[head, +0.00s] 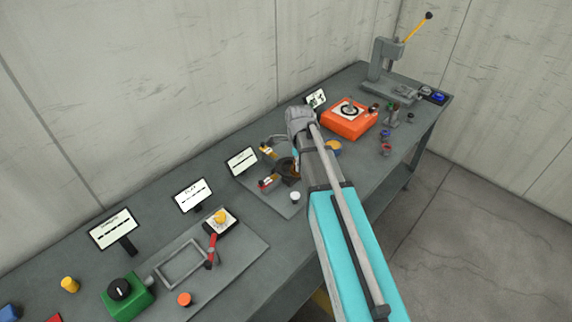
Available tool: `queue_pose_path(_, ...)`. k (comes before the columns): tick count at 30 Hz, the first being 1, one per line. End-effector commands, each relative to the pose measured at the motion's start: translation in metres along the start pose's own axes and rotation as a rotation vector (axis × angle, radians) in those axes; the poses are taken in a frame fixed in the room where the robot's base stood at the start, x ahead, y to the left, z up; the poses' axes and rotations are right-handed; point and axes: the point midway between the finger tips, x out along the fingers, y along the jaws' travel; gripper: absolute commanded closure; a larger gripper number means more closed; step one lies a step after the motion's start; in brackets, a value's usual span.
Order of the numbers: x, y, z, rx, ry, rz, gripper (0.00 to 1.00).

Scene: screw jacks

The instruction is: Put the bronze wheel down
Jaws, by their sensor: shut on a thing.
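My gripper (294,158) is mostly hidden behind my own arm; only small parts show at the arm's left edge, over the middle of the bench. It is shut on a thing. A dark brownish round piece (287,168) shows there, which looks like the bronze wheel, but its rim and hub are hard to make out. I cannot tell whether it touches the plate (268,195) below. A golden-brown round thing (334,147) also shows just right of the arm, partly covered by it.
An orange block (348,123) with a screw post stands behind the arm on the right. A grey press (386,72) is at the far end. Small red and blue parts (386,142) lie near the right edge. A white cap (295,197), sign cards (242,161) and a green box (128,297) are nearer.

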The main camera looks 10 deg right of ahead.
Motion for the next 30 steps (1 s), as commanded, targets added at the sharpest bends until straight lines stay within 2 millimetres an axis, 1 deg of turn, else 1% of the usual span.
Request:
queue_pose_path(4, 0.004, 0.000, 0.000, 0.000, 0.000, 0.000, 1.00)
queue_pose_path(8, 0.014, 0.000, 0.000, 0.000, 0.000, 0.000, 1.00)
queue_pose_path(15, 0.043, 0.000, 0.000, 0.000, 0.000, 0.000, 1.00)
queue_pose_path(21, 0.061, 0.000, 0.000, 0.000, 0.000, 0.000, 1.00)
queue_pose_path(24, 0.065, 0.000, 0.000, 0.000, 0.000, 0.000, 1.00)
queue_pose_path(30, 0.065, 0.000, 0.000, 0.000, 0.000, 0.000, 1.00)
